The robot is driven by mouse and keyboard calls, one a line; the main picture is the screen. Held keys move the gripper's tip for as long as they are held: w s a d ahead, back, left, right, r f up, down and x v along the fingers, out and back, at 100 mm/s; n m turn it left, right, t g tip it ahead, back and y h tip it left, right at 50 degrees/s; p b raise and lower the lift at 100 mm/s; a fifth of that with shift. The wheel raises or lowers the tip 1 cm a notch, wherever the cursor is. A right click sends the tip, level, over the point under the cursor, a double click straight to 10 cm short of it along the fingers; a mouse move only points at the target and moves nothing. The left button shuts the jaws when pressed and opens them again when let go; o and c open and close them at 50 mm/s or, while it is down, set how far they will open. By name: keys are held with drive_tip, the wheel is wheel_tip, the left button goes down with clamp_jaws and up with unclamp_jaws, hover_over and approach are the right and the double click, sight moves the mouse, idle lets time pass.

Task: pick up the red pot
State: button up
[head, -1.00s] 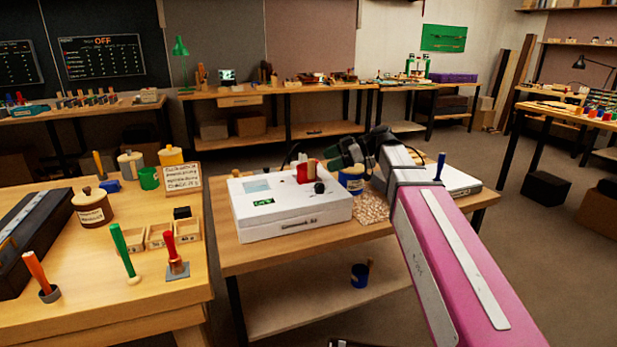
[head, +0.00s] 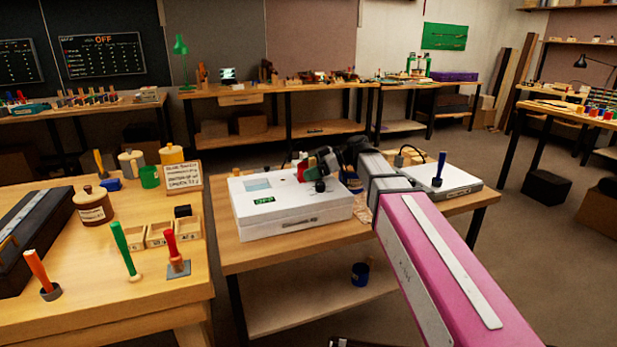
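The red pot (head: 301,173) is a small red shape at the back of the white box's top, on the middle bench.
The white box (head: 290,213) has a black knob (head: 320,186) on top near the gripper. A blue pot (head: 351,180) is partly hidden behind my arm. A white device (head: 455,185) with a blue-handled tool (head: 439,168) stands right of my arm.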

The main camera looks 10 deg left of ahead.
drive_tip(key=c, duration=0.5)
